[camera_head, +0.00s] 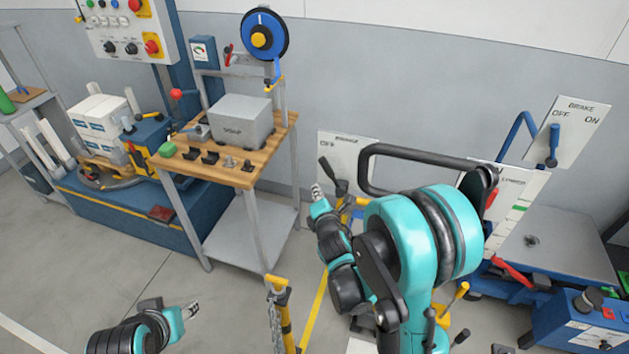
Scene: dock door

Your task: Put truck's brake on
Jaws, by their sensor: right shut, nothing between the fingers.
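A white plate (584,121) marked BRAKE, OFF and ON is at the far right. Its blue lever (552,146) hangs down below the lettering, nearer the OFF side. My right gripper (316,190) is near the middle, shut and empty, pointing up the picture. It is well to the left of the BRAKE plate and apart from its lever. My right arm hides part of the scene behind it. My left gripper (193,309) is low at the left, over the floor and away from everything; its fingers are too small to tell open from shut.
Another plate (347,146) with a dark lever (332,176) stands just behind my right gripper. A blue trolley (565,245) and a blue control box (585,325) are at the right. A wooden-topped bench (215,172) stands left. Yellow post (283,310) stands in front.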

